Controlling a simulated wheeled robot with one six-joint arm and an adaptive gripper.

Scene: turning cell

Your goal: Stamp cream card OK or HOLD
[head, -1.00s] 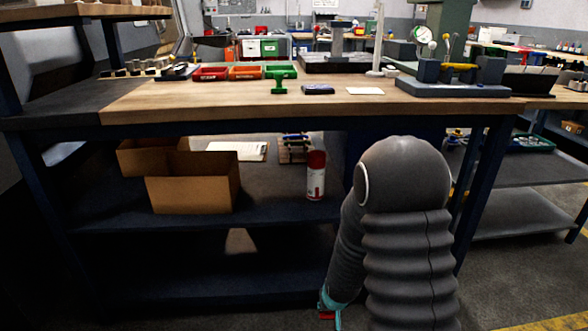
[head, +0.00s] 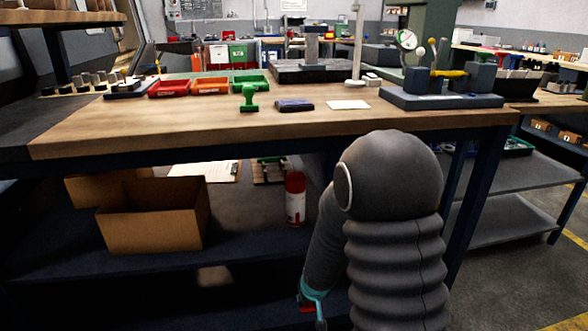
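A cream card (head: 348,104) lies flat on the wooden bench top, right of centre. A green stamp (head: 248,98) with an upright handle stands to its left. A dark blue flat pad or case (head: 294,105) lies between the stamp and the card. Whether any mark is on the card is too small to tell. My gripper (head: 313,306) shows only in part at the bottom, with teal and red bits, hanging low in front of the bench and well below its top. Its fingers are not clear, and I see no card or stamp in it.
Red (head: 169,89), orange (head: 210,86) and green (head: 251,82) trays stand behind the stamp. A dial gauge fixture (head: 441,90) stands right of the card. Below, the shelf holds cardboard boxes (head: 153,222) and a red-and-white spray can (head: 295,199). The bench front is clear.

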